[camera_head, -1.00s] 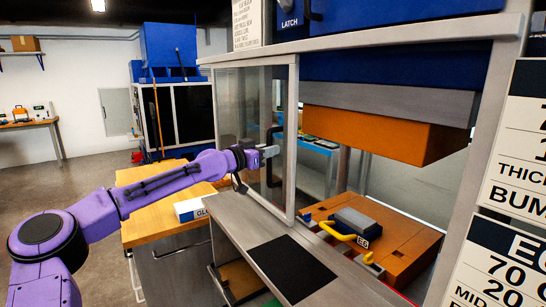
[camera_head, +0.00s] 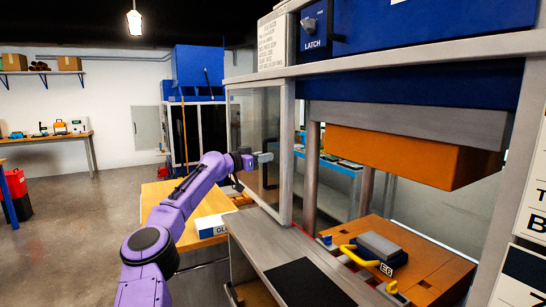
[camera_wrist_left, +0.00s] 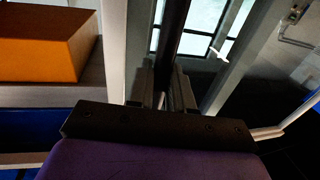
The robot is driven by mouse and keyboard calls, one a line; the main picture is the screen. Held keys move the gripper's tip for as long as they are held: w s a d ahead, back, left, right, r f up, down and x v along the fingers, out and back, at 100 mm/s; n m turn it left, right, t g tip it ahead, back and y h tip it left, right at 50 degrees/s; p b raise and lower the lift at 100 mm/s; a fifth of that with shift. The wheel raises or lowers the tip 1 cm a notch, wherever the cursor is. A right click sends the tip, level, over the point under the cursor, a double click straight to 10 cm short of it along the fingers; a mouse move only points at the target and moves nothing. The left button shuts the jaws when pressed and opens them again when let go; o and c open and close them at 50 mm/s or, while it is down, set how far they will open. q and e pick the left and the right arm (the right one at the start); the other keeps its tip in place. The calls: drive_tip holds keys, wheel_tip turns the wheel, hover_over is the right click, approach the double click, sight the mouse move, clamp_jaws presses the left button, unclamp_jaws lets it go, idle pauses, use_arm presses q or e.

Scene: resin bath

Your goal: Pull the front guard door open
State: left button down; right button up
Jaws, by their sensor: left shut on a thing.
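The front guard door (camera_head: 251,120) is a clear panel in a grey metal frame on the left of the press front. To its right the front is uncovered, showing the orange block above and the orange lower mold. Its handle (camera_wrist_left: 172,40) is a dark upright bar in the left wrist view. My left gripper (camera_head: 262,158) is at the door's outer face, shut on this handle. In the left wrist view its fingers (camera_wrist_left: 168,92) sit on either side of the bar. Fingertip contact is dim and partly hidden. My right gripper is out of view.
A grey ledge with a black mat (camera_head: 308,283) lies below the door. The lower mold (camera_head: 420,262) carries a yellow handle (camera_head: 360,257). Open floor lies at the left.

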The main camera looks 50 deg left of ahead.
use_arm(q)
drive_tip(key=shift+w+d, duration=0.15)
drive_tip(key=c, duration=1.1)
unclamp_jaws()
drive_tip(key=shift+w+f, duration=0.1)
drive_tip(key=shift+w, duration=0.05)
drive_tip(key=s+b, duration=0.3)
drive_tip(key=s, duration=0.2)
drive_tip(key=s+b, duration=0.3)
drive_tip(key=s, duration=0.1)
drive_tip(key=shift+s+d+f, duration=0.15)
drive_tip(key=shift+s+d, duration=0.05)
drive_tip(key=shift+s, duration=0.15)
